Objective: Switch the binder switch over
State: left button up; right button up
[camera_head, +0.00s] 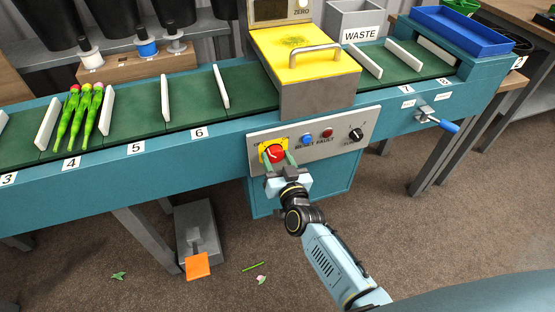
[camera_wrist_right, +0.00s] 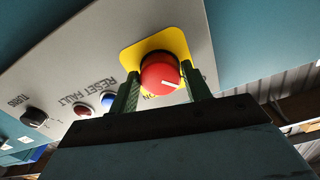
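The binder switch is a red round knob (camera_head: 274,153) on a yellow plate, at the left end of the grey control panel (camera_head: 330,146). Its white mark points up and left, towards the OFF lettering, in the head view. The knob also shows in the right wrist view (camera_wrist_right: 160,76), with an ON label beside it. My right gripper (camera_head: 280,161) is at the panel. Its two green fingers stand on either side of the knob, apart, with very little room between them and it. Whether they touch it is hard to tell. My left gripper is not in view.
Blue and red buttons (camera_head: 328,133) and a black dial (camera_head: 356,135) share the panel. A yellow-topped machine (camera_head: 310,60) with a handle stands above, on the green belt. Tulips (camera_head: 80,112) lie on the belt at left. A blue-handled lever (camera_head: 440,121) sticks out at right.

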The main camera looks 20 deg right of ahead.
jog(key=c, duration=0.6)
jog(key=shift+o, duration=0.2)
